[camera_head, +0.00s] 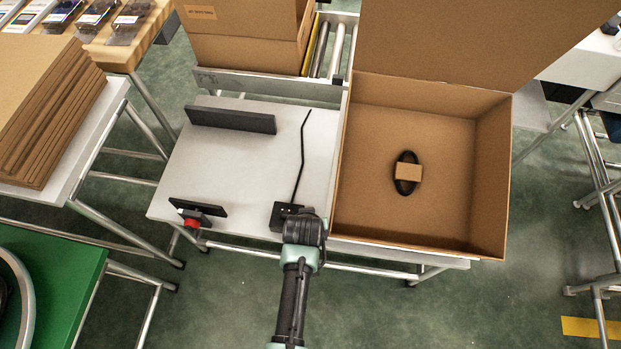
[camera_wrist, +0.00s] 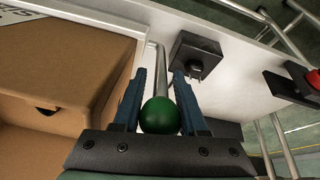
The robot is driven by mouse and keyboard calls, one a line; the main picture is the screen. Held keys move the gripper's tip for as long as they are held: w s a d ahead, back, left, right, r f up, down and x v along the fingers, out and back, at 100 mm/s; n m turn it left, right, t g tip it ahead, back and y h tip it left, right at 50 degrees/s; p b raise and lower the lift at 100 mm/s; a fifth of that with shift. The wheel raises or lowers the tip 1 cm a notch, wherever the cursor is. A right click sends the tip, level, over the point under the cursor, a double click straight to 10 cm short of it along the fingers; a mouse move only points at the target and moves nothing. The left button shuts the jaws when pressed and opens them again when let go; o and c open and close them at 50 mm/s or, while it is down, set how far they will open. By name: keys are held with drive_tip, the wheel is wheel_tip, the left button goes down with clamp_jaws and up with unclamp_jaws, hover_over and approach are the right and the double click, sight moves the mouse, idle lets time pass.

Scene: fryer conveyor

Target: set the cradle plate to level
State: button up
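A pale flat plate (camera_head: 245,165), which looks like the cradle plate, lies on a metal stand left of the open box. I cannot tell its exact tilt. A thin dark rod (camera_head: 302,158) rises from a small black block on it. My gripper (camera_wrist: 160,78) is over the near edge of the plate, at that block in the head view, where my arm hides part of it. In the wrist view a green ball knob (camera_wrist: 160,116) sits between my two fingers, close to both. A bent metal bar (camera_wrist: 157,62) runs on from the knob. Whether the fingers press on it is unclear.
An open cardboard box (camera_head: 425,230) with a small black and tan item (camera_head: 407,172) stands close on the right. Black rails (camera_head: 230,120) and a red button (camera_head: 191,223) are on the plate's left half. Flat cardboard (camera_head: 45,115) is stacked left.

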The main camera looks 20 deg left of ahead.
clamp_jaws()
idle(1.1)
